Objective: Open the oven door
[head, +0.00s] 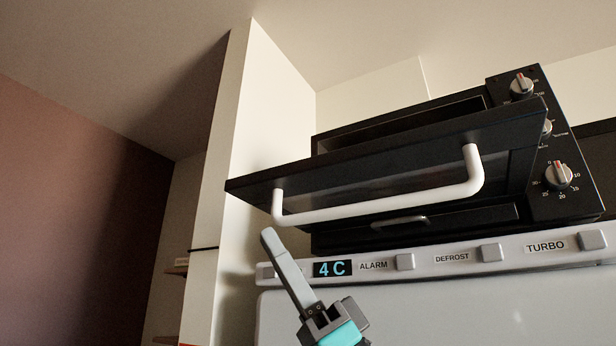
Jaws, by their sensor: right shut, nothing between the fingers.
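The black toaster-type oven (407,219) stands on top of a white appliance. Its black door (370,163) is partly open, with the upper edge tilted out towards me and a dark gap above it into the oven. A white bar handle (380,205) runs along the front of the door. My right gripper (268,236) is below the left end of the handle, shut and empty, apart from the handle as far as I can see. My left gripper is not in view.
The white appliance (370,310) below has a panel with a "4 C" display (335,268) and several buttons. Oven knobs (558,175) sit right of the door. A white wall panel (255,90) stands close on the left.

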